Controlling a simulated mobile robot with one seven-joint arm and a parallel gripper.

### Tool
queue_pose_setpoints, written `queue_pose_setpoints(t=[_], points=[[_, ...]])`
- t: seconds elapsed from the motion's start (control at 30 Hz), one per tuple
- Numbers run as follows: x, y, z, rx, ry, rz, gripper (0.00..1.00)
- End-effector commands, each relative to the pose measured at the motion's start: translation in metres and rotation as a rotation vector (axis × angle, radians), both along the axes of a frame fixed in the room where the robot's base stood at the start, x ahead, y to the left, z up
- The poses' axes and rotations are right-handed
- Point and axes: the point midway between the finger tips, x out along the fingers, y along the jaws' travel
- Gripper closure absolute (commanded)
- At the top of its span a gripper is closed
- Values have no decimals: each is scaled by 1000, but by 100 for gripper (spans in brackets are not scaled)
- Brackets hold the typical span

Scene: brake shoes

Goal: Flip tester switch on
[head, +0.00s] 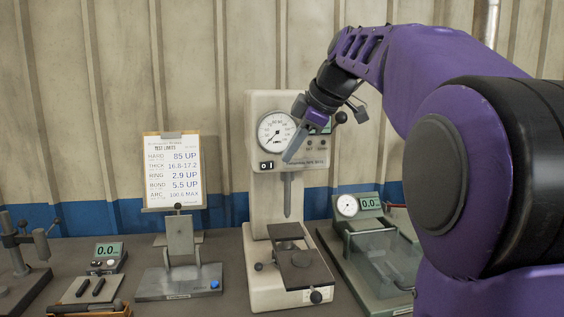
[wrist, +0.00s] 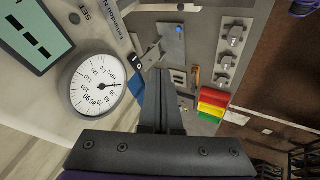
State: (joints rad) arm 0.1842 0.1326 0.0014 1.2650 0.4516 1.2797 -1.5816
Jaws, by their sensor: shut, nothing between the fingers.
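The tester (head: 262,205) is a tall cream machine at the middle of the bench, with a round white dial (head: 277,133) and a small black rocker switch (head: 267,165) below it. The switch also shows in the wrist view (wrist: 137,62), with a white mark on it; I cannot tell which side is pressed. My gripper (head: 288,159) is shut and empty in front of the tester's face, just right of the switch in the head view. In the wrist view its fingertips (wrist: 161,75) appear close to the switch; contact cannot be made out.
A clipboard of test limits (head: 174,170) stands left of the tester, above a grey stand (head: 180,282). A green gauge with a clear guard (head: 380,245) stands right. A spindle (head: 287,195) hangs over the tester's table. The wrist view shows coloured bins (wrist: 212,103).

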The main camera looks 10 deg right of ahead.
Motion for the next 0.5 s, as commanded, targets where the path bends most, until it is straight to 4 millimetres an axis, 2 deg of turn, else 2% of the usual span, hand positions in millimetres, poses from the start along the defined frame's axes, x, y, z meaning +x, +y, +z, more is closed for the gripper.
queue_pose_setpoints(t=[0.03,0.2,0.5], points=[[-4,-6,11,0,-3,-4,100],[-13,-17,30,0,-1,-3,100],[-18,-22,37,0,0,-2,100]])
